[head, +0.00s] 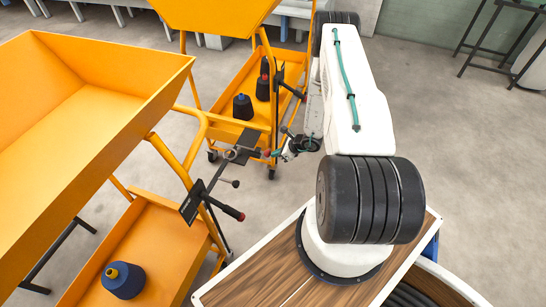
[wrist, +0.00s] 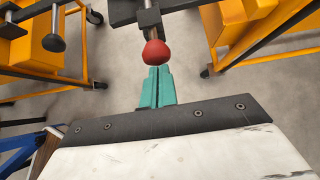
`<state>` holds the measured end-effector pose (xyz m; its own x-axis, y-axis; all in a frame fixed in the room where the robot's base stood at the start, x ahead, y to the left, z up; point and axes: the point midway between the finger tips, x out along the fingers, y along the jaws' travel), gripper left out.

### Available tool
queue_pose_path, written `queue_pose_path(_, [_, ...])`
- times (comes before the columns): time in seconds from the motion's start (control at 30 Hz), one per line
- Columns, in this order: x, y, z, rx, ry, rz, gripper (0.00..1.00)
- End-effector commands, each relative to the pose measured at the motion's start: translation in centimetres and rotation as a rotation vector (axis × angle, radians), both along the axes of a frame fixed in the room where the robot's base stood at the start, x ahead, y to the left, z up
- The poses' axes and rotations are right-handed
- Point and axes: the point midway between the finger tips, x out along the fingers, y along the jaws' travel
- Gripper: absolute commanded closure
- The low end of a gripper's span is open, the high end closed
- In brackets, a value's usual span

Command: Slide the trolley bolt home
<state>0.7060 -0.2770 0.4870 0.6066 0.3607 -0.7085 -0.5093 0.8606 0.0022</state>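Two orange trolleys, a near one (head: 150,105) and a far one (head: 245,75), stand at the left in the head view. Between them is a dark bolt assembly (head: 240,146) with a red knob (head: 267,153) on its end. In the wrist view the red knob (wrist: 155,53) sits on a dark bar (wrist: 149,20). My gripper (head: 288,150) has green fingers, which lie side by side, closed together, in the wrist view (wrist: 158,70). Their tips are right at the knob, which shows whole beyond them. I cannot tell whether they touch it.
A dark-knobbed rod (wrist: 54,42) juts out to the left of the bar. Dark cones (head: 243,107) stand on the far trolley.

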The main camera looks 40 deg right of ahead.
Motion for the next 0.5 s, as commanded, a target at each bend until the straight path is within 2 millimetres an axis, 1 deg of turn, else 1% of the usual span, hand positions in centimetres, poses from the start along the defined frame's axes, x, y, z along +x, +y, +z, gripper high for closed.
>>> queue_pose_path(0.1, [0.3, 0.1, 0.1, -0.002, -0.004, 0.004, 1.00])
queue_pose_path(0.3, [0.2, 0.1, 0.1, -0.001, -0.006, 0.006, 1.00])
queue_pose_path(0.37, [-0.1, -0.1, 0.1, 0.000, -0.006, 0.005, 1.00])
queue_pose_path(0.5, [-1.7, -1.6, 0.1, -0.001, -0.003, -0.002, 1.00])
